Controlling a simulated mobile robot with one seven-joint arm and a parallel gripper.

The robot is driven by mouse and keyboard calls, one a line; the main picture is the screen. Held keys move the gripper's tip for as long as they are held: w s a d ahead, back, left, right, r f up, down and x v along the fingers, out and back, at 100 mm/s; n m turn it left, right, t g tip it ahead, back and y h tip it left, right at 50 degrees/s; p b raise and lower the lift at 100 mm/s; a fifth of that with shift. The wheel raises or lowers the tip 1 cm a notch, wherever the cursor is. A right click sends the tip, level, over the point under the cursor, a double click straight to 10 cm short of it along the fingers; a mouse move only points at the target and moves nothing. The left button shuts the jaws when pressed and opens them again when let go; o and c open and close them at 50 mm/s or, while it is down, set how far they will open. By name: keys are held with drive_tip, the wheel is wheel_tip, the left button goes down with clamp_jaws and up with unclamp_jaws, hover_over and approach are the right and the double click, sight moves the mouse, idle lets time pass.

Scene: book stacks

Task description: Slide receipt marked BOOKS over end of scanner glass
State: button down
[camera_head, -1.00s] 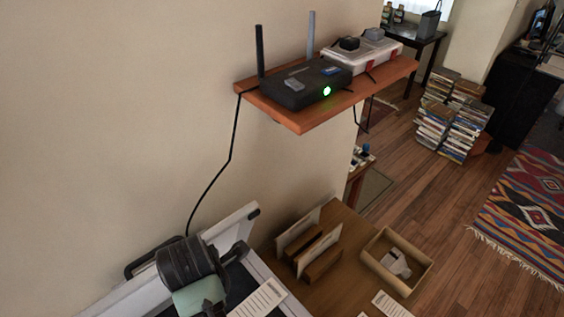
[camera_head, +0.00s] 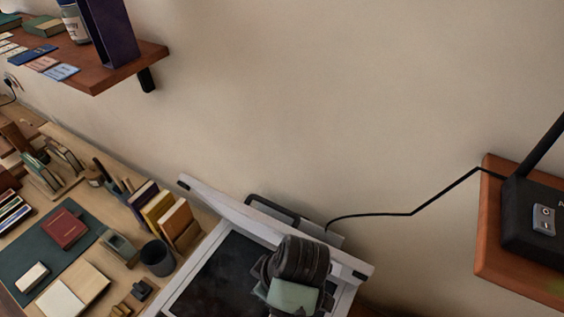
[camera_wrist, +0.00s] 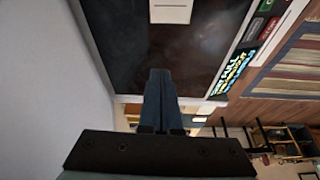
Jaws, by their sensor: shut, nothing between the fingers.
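The scanner (camera_head: 195,203) has a pale frame and a dark glass (camera_head: 218,275), and stands at the bottom middle of the head view. The glass (camera_wrist: 120,40) also fills the upper part of the wrist view. A white paper slip (camera_wrist: 171,11) with faint lines lies on the glass at the top edge, partly cut off. No BOOKS marking can be read on it. My gripper (camera_wrist: 160,75) is shut and empty over the glass, apart from the slip. In the head view my wrist hides part of the glass, and the fingertips are not clear.
A desk (camera_head: 205,222) with upright books, a dark cup (camera_head: 157,257) and a green mat (camera_head: 30,262) lies left of the scanner. A shelf (camera_head: 110,75) is at the upper left. A router shelf (camera_head: 490,230) juts out at the right, with a black cable running to the scanner.

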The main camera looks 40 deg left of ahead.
sight(251, 296)
drive_tip(key=p+x, duration=0.1)
drive_tip(key=x, duration=0.7)
drive_tip(key=shift+s, duration=0.1)
drive_tip(key=d+p, duration=0.2)
drive_tip(key=d, duration=0.1)
drive_tip(key=shift+w+d, duration=0.1)
drive_tip(key=shift+w, duration=0.2)
drive_tip(key=shift+w+d+f+p, duration=0.1)
drive_tip(key=shift+d+f+p, duration=0.05)
drive_tip(key=shift+d+p, duration=0.25)
